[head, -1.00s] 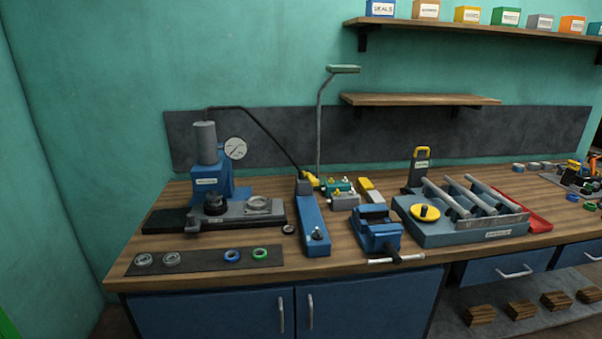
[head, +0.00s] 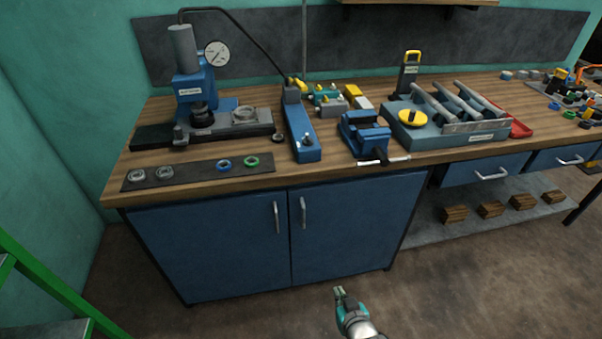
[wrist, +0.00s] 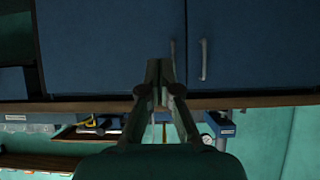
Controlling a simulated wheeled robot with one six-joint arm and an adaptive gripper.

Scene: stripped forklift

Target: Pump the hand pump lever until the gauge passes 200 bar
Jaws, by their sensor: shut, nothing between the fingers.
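The blue hand pump (head: 300,128) lies lengthwise on the bench, with a black hose running from its far end to the blue press (head: 188,75). A thin grey pole (head: 304,45) rises behind the pump and leaves the top of the head view; I cannot tell whether it is the pump's lever. The round white gauge (head: 217,54) sits beside the press cylinder; its reading is too small to tell. My gripper (head: 339,290) is shut and empty, low in front of the cabinet doors and well below the bench top. Its fingers (wrist: 160,68) show in the wrist view.
A blue vise (head: 365,135) stands right of the pump, its handle overhanging the front edge. A dark mat (head: 195,171) holds several rings at front left. Cabinet door handles (head: 303,212) stick out below. A green ladder (head: 45,285) stands at lower left. The floor around my gripper is clear.

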